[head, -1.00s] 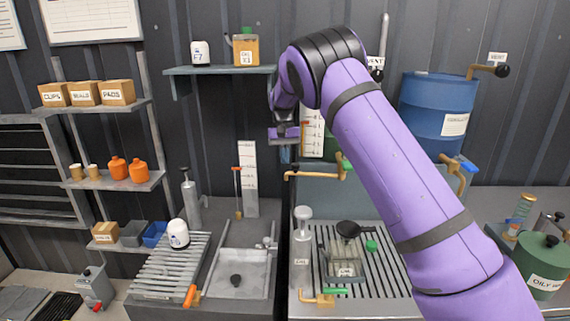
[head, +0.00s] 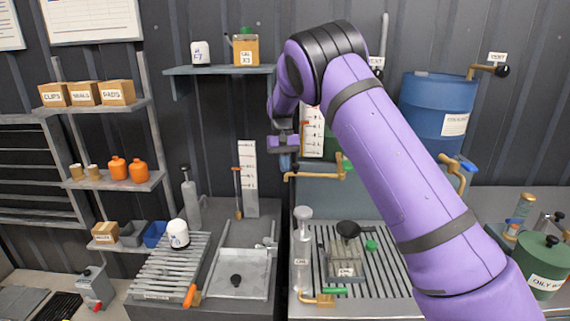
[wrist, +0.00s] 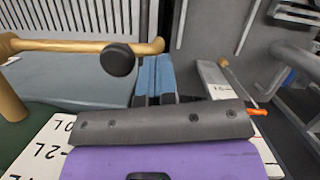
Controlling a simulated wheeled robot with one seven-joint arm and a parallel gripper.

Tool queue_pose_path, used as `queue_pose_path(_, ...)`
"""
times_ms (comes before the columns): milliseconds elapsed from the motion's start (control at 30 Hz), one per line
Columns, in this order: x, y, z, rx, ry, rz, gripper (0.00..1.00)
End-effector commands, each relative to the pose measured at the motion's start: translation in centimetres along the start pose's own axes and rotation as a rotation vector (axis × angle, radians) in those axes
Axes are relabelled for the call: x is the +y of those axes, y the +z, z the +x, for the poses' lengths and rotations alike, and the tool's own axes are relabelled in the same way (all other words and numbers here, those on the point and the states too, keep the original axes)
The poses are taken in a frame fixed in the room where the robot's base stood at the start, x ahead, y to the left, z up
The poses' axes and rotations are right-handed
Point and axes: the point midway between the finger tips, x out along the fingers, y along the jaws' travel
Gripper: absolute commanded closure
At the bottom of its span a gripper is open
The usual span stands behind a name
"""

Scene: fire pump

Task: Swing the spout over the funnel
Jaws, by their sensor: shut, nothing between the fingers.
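The brass spout (head: 318,174) runs level to the left from an upright pipe, its outer end bent down. In the wrist view the spout (wrist: 65,46) crosses at upper left, with a round black knob (wrist: 119,60) on it. The black funnel (head: 348,228) stands in a clear container on the slatted tray, below and right of the spout's outer end. My gripper (head: 285,163) is shut and empty, just above and beside that end. In the wrist view its blue fingertips (wrist: 155,75) are close beside the spout tip; I cannot tell if they touch.
A white-topped cylinder (head: 302,250) stands left of the funnel on the slatted tray (head: 390,262). A green-handled brass valve (head: 322,297) is at the tray's front. A blue drum (head: 435,105) stands behind right. A shelf (head: 220,70) hangs above left of my gripper.

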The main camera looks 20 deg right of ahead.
Motion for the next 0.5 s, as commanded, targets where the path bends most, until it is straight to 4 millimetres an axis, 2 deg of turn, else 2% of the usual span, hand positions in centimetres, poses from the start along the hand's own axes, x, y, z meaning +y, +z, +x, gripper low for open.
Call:
queue_pose_path(267, -0.5, 1.7, 0.5, -0.001, 0.027, -0.094, 1.00)
queue_pose_path(500, -0.9, 5.2, 1.5, -0.002, 0.084, -0.283, 1.00)
